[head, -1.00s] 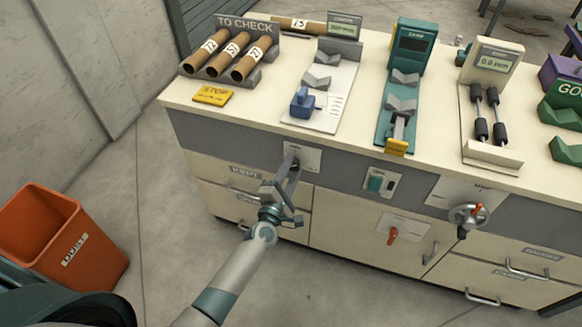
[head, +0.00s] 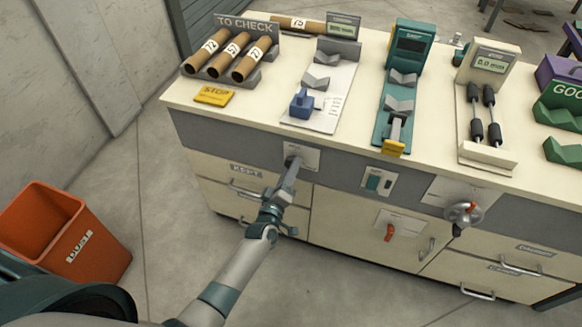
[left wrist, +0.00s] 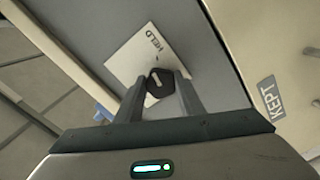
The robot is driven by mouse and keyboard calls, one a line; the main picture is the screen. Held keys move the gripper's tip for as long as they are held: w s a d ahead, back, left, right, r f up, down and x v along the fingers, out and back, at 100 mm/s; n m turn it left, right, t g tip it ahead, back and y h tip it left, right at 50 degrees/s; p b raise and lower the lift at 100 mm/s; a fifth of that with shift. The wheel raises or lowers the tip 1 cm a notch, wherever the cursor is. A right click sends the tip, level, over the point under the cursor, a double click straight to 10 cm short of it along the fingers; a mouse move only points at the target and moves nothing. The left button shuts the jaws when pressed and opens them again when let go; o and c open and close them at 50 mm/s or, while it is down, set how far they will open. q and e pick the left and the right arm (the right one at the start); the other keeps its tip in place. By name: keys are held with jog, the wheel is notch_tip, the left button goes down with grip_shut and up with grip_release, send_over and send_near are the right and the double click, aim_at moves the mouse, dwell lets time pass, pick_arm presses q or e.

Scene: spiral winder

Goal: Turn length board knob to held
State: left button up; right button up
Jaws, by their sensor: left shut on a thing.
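The dark knob (left wrist: 160,78) sits on a white plate (left wrist: 122,66) marked HELD, in the left wrist view. My left gripper (left wrist: 161,92) is shut on the knob, one finger on each side. In the head view the plate (head: 309,158) is on the grey front band of the bench, below the length board (head: 325,112) with its blue block (head: 301,103). My left gripper (head: 292,168) reaches it from below and mostly hides the knob there.
Drawers and a door (head: 350,240) lie below the band. A small switch plate (head: 379,182), a red handle (head: 389,232) and a handwheel (head: 463,213) are to the right. An orange bin (head: 65,235) stands on the floor at left.

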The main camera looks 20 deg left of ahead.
pick_arm(q)
jog(key=m, duration=0.3)
jog(key=shift+f+m+p, duration=0.15)
jog(key=shift+m+p, duration=0.15)
jog(key=shift+p, duration=0.1)
pick_arm(e)
jog(key=s, duration=0.1)
jog(key=d, duration=0.1)
jog(key=s, duration=0.1)
jog(key=shift+s+d+f+g, duration=0.2)
jog(key=shift+s+f+g, duration=0.1)
jog(key=shift+g, duration=0.1)
jog(key=shift+s, duration=0.2)
pick_arm(q)
jog(key=o, duration=1)
jog(key=shift+c, duration=0.2)
jog(key=shift+o, duration=0.6)
pick_arm(e)
jog(key=shift+s+f, duration=0.1)
jog(key=shift+s, duration=0.55)
pick_arm(q)
jog(key=shift+s, duration=0.1)
